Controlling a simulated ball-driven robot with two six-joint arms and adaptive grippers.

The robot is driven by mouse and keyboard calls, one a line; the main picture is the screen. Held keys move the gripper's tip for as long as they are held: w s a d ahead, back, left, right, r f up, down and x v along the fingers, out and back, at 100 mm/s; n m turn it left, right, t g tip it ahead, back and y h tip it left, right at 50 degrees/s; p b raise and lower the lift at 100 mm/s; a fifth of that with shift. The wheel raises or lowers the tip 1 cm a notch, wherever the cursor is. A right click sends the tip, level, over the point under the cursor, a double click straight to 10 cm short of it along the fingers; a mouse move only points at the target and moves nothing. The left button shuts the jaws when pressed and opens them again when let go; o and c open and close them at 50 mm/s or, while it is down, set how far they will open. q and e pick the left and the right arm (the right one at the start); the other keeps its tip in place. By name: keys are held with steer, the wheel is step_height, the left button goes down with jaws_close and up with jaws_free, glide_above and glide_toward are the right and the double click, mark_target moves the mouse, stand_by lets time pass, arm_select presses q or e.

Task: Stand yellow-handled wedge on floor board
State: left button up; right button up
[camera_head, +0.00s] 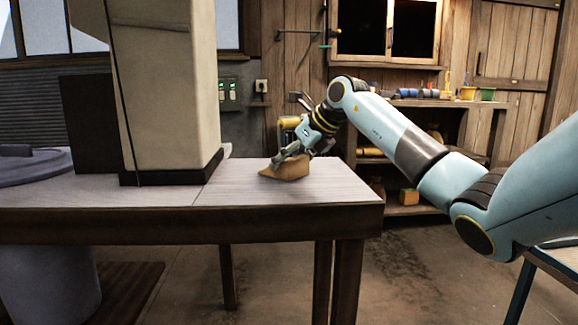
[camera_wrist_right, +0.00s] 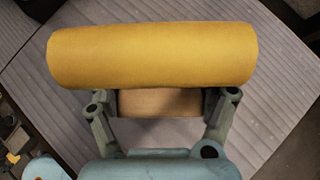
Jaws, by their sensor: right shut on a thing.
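The yellow-handled wedge is at the right part of the grey planked board (camera_head: 315,192) in the head view. Its tan body (camera_head: 290,169) is low against the board surface; I cannot tell whether its underside fully rests there. Its yellow handle (camera_head: 289,122) shows above, partly behind my gripper. In the right wrist view the yellow handle (camera_wrist_right: 150,55) lies across the picture, with the tan body (camera_wrist_right: 160,102) between the fingers. My right gripper (camera_head: 284,160) is shut on the wedge; it also shows in the right wrist view (camera_wrist_right: 163,105). My left gripper is not in view.
A large beige block with a dark base (camera_head: 170,168) stands on the board left of the wedge. A round grey lid (camera_head: 35,166) is at the far left. Shelves (camera_head: 410,205) stand behind on the right. The board's front right corner is clear.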

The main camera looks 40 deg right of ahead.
stand_by(0.3)
steer(key=o, duration=1.6)
steer(key=shift+f, duration=0.15)
steer(key=shift+o, duration=0.2)
